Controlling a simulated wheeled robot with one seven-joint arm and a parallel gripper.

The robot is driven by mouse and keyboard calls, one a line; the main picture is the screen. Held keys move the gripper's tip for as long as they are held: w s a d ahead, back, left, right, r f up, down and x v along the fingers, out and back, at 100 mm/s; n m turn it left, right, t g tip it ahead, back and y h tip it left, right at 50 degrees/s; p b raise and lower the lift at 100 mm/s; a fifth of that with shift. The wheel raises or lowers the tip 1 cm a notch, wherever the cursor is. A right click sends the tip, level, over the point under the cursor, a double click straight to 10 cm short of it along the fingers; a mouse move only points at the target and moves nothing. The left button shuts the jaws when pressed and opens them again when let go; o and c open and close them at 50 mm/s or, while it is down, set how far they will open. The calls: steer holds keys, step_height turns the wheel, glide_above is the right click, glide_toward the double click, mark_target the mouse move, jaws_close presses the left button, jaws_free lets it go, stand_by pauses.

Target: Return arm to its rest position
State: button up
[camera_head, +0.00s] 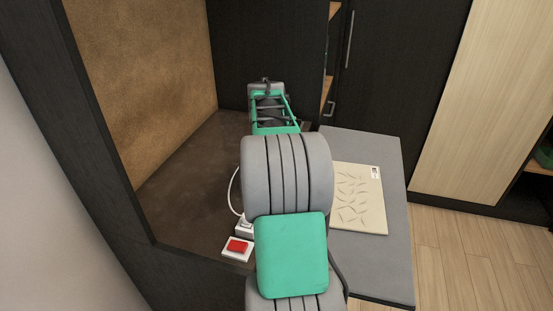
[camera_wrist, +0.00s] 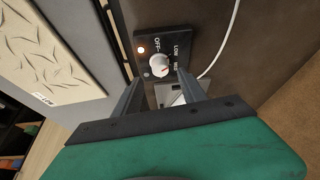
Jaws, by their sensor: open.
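My arm reaches away from me over the brown vanity top (camera_head: 195,165) in the head view. My gripper (camera_wrist: 160,80) is open in the wrist view, and I see nothing held between its fingers. A dark control box (camera_wrist: 170,45) with a white knob (camera_wrist: 159,66) and OFF, LOW and MED marks lies just beyond the fingertips. One lamp on the box glows. I cannot tell whether the fingers touch it. In the head view my arm hides the fingertips and the box.
A white switch with a red button (camera_head: 237,246) sits on the near vanity edge, beside a white cable (camera_head: 233,190). A beige patterned packet (camera_head: 358,200) lies on a grey surface (camera_head: 395,245) at right. Wooden floor (camera_head: 460,250) is open at right.

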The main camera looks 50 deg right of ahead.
steer(key=shift+v, duration=1.7)
